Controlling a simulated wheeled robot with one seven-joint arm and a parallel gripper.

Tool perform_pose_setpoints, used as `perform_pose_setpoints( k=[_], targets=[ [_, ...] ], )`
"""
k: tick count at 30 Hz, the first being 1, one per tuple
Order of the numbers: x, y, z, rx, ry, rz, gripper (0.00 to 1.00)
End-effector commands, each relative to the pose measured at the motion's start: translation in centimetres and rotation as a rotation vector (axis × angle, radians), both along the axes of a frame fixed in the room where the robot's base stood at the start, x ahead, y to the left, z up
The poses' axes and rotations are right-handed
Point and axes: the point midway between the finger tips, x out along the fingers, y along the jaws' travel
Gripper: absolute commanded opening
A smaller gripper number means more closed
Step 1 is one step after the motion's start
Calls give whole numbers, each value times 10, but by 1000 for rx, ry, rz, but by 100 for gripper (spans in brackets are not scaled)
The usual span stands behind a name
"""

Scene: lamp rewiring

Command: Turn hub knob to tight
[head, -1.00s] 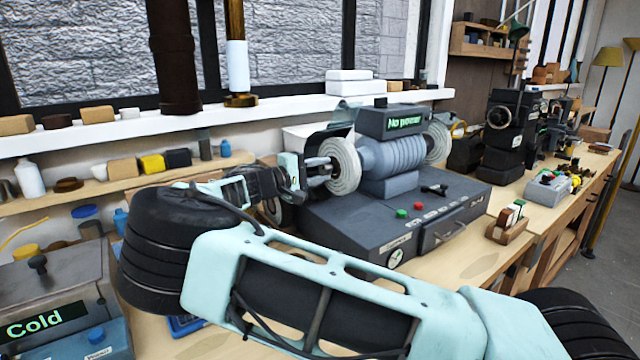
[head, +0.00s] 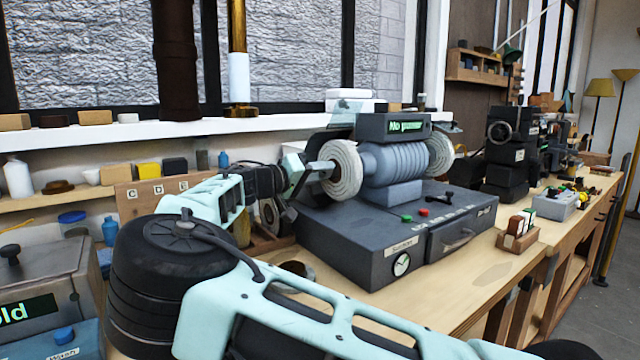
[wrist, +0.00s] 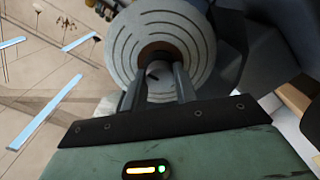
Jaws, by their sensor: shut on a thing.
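The bench grinder (head: 395,165) is grey-blue, with a display that begins "No". Its left buffing wheel (head: 345,168) is pale and round, with ringed grooves. The same wheel (wrist: 192,30) fills the top middle of the wrist view. The hub knob (wrist: 158,51) is a brownish round part at the wheel's centre, partly hidden by my fingers. My gripper (head: 322,170) reaches the wheel's hub from the left. In the wrist view my gripper (wrist: 158,78) has its two dark fingers on either side of the hub, shut on the knob with a gap between them.
The grinder's base (head: 370,235) carries green and red buttons, a gauge and a drawer handle. A small wooden card holder (head: 517,238) stands to its right. A metal box with a green display (head: 25,308) stands at the left. Bare bench (head: 470,270) lies in front.

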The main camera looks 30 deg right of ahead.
Motion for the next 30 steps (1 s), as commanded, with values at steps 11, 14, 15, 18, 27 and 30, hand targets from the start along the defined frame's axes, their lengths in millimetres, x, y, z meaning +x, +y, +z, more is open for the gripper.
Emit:
perform_pose_setpoints(
  k=[11,14,15,18,27,30],
  targets=[
    [0,1,-3,7,-79,-2,6],
    [0,1,-2,7,-82,-2,6],
    [0,1,-2,7,-83,-2,6],
    [0,1,-2,7,-82,-2,6],
    [0,1,-2,6,-82,-2,51],
    [0,0,-1,5,-82,-1,51]
  ],
)
